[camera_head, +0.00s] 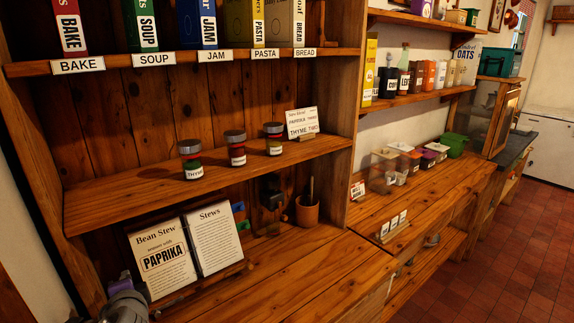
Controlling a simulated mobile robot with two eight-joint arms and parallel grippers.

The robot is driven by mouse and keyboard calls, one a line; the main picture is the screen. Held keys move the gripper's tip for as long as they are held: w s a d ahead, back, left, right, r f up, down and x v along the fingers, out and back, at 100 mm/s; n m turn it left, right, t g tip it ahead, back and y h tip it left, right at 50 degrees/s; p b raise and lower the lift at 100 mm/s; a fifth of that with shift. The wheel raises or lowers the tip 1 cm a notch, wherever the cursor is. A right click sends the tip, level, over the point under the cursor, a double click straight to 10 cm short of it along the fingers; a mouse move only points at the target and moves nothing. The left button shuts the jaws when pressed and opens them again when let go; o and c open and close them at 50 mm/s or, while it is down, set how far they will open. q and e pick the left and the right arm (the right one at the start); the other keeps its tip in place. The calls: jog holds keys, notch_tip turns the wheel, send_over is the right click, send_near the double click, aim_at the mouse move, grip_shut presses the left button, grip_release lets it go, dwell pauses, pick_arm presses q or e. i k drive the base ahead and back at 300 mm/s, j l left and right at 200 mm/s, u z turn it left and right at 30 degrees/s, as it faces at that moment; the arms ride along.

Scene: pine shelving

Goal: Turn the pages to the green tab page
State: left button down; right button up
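An open recipe book (195,248) leans upright on the lower counter at the left. Its left page (163,259) reads "Bean Stew" and "PAPRIKA"; its right page (214,238) reads "Stews". Small coloured tabs stick out at the right edge: an orange and blue one (238,208) above a green one (243,225). Part of my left arm and gripper (126,300) shows at the bottom left, in front of and below the book's left page. It appears apart from the pages. Its fingers cannot be made out. My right gripper is not in view.
Spice jars (190,160) and a note card (302,123) stand on the shelf above. A dark object (270,192) and a clay pot (307,211) stand behind, right of the book. The counter (290,268) in front is clear. Labelled binders (196,24) fill the top shelf.

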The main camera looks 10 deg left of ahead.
aim_at(214, 231)
jog(key=k+l, duration=0.2)
jog(key=l, duration=0.2)
jog(key=k+l, duration=0.45)
jog(key=l, duration=0.3)
